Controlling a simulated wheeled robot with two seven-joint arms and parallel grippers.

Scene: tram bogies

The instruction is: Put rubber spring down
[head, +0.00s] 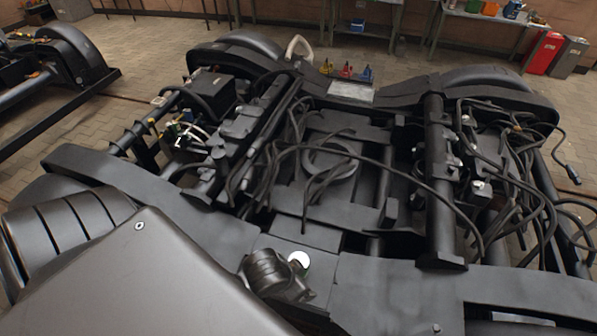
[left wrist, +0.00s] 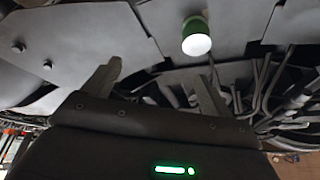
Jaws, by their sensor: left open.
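A short green cylinder with a white round end (head: 299,259) shows on the near cross plate of the bogie in the head view. It may be the rubber spring; I cannot be sure. In the left wrist view the green cylinder (left wrist: 197,38) stands out from a flat grey plate, beyond my fingertips. My left gripper (left wrist: 158,70) is open and its two fingers are apart, with nothing between them. My right gripper is not in view.
The dark bogie frame (head: 390,285) fills the middle, with loose black cables (head: 490,200) on the right and crossing the centre. Small coloured items (head: 347,72) stand at its far edge. Workbenches and a red bin (head: 543,52) are behind.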

